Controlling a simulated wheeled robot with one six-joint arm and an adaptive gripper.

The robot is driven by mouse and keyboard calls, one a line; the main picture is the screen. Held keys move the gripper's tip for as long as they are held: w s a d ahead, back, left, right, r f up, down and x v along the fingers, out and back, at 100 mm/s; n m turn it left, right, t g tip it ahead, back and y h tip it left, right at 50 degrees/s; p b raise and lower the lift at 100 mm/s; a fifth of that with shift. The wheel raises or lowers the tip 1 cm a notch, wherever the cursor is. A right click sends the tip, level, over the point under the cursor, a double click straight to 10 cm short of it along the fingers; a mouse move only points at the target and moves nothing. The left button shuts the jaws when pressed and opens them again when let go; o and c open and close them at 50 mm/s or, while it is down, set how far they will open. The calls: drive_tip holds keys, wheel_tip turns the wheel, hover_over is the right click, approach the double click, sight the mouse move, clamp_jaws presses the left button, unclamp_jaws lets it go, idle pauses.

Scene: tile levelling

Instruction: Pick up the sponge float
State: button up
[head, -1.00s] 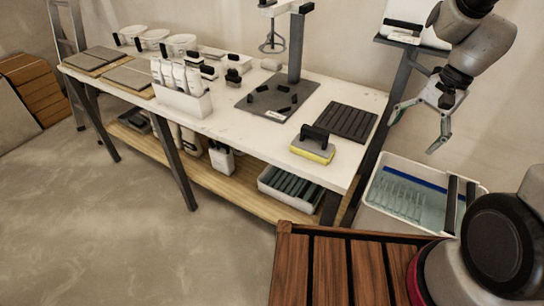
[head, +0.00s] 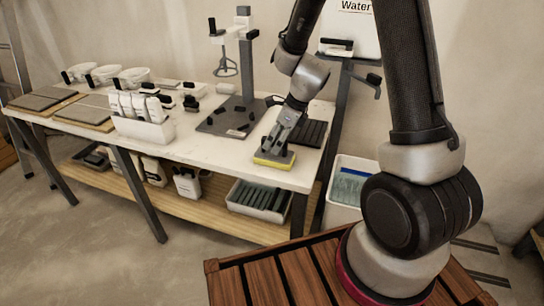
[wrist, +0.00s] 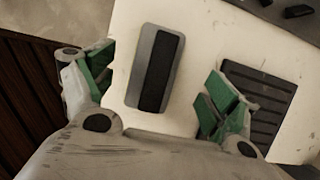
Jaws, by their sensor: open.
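The sponge float lies on the white workbench near its right front end; its grey plate and yellow sponge edge (head: 274,160) show in the head view. In the wrist view the float (wrist: 158,68) shows from above, with a long black handle on a grey plate. My gripper (head: 283,140) is over the float in the head view. In the wrist view my gripper (wrist: 155,90) is open, its green-padded fingers spread to the left and right of the float, with gaps on both sides. The handle is largely hidden by my gripper in the head view.
A black ribbed mat (head: 313,133) lies right beside the float. A mixer stand (head: 243,75) rises behind it on a grey base. A white bin of bottles (head: 145,125) stands to the left. A water container (head: 349,30) is on a stand at the back right.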

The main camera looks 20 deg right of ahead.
sight(270, 151)
drive_tip(key=x, duration=0.6)
drive_tip(key=shift+s+f, duration=0.15)
drive_tip(key=c, duration=1.3)
